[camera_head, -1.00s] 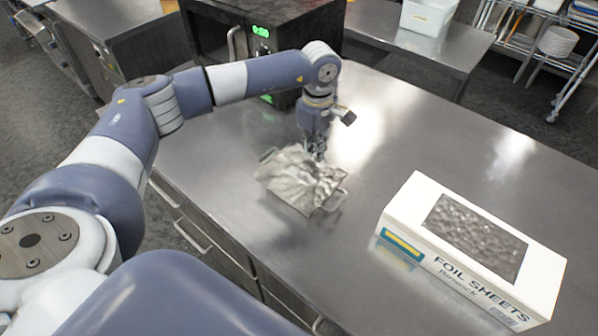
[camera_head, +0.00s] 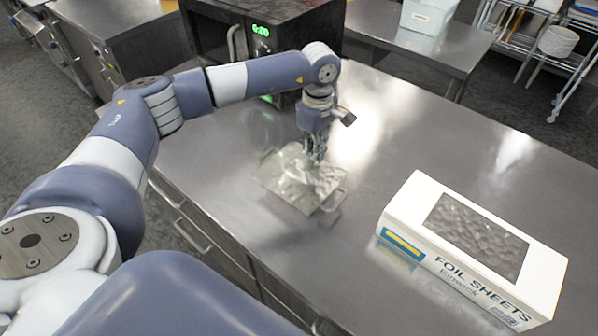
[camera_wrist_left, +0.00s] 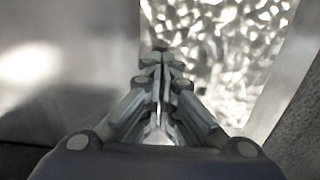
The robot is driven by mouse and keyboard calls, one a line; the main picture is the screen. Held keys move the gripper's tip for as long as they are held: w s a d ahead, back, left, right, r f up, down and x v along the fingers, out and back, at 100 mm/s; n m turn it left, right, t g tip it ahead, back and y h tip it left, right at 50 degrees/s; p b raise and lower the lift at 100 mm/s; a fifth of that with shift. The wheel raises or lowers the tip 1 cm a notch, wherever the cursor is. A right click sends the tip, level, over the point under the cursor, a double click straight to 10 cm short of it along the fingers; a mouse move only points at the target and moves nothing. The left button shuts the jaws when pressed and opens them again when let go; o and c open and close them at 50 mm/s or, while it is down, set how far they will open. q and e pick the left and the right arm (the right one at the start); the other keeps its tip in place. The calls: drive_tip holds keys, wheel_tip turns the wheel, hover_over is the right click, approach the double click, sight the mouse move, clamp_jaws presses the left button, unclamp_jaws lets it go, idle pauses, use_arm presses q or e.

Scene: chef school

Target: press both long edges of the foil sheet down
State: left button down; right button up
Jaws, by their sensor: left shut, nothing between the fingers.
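The foil sheet (camera_head: 290,180) lies over a shallow metal tray with handles (camera_head: 331,203) on the steel counter. It looks crinkled and fairly flat within the tray's outline. In the left wrist view the foil (camera_wrist_left: 225,50) is bright and crumpled, ahead and to the right of the fingers. My left gripper (camera_head: 317,157) points down at the foil's far side, by its far right edge. Its fingers (camera_wrist_left: 160,52) are shut with nothing between them. I cannot tell whether the tips touch the foil. My right gripper is not in view.
A white foil sheets box (camera_head: 405,235) stands on the counter to the right of the tray. A dark oven with a green display (camera_head: 262,31) stands behind my left arm. The counter (camera_head: 430,130) is clear between tray, box and far edge.

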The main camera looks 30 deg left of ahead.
use_arm(q)
drive_tip(key=shift+f+b, duration=0.5)
drive_tip(key=shift+f, duration=0.25)
drive_tip(key=shift+s+f, duration=0.1)
idle(1.6)
wheel_tip(320, 180, up, 2)
drive_tip(key=shift+p, duration=0.4)
drive_tip(key=shift+r+p, duration=1.25)
drive_tip(key=shift+r, duration=1.35)
